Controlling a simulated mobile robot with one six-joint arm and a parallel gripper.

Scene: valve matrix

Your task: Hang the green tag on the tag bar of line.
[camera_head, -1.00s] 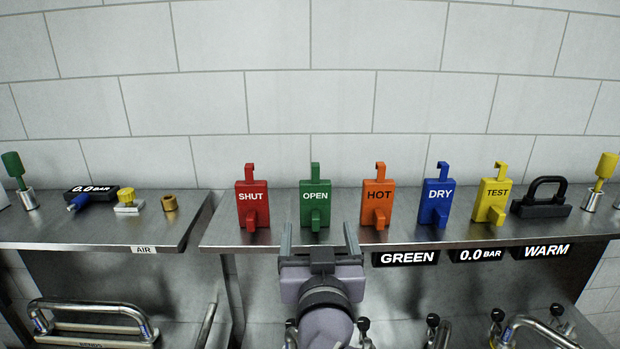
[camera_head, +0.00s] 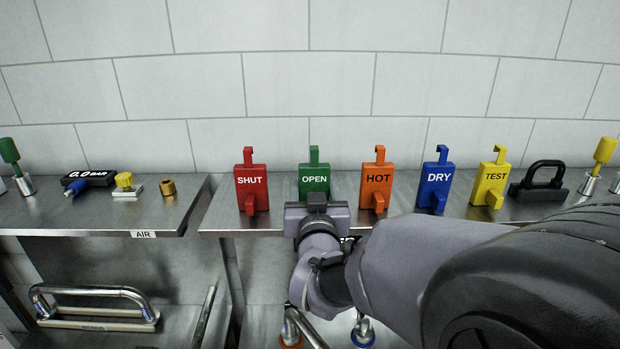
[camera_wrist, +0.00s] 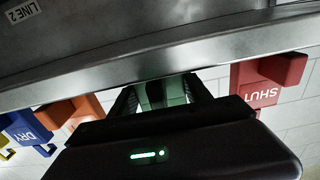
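The green tag (camera_head: 314,178), marked OPEN, stands upright on the steel shelf, its hook at the top and its lower part hidden by my gripper in the head view. My gripper (camera_wrist: 160,92) is right in front of it. In the wrist view its two dark fingers lie on either side of the tag's green grip (camera_wrist: 154,95) and look spread apart. I cannot tell whether they touch it. The tag is not lifted.
A red SHUT tag (camera_head: 251,180) stands left of the green one; orange HOT (camera_head: 376,180), blue DRY (camera_head: 435,180) and yellow TEST (camera_head: 490,180) tags stand right. A black handle (camera_head: 540,178) is farther right. A LINE2 label (camera_wrist: 22,11) shows in the wrist view.

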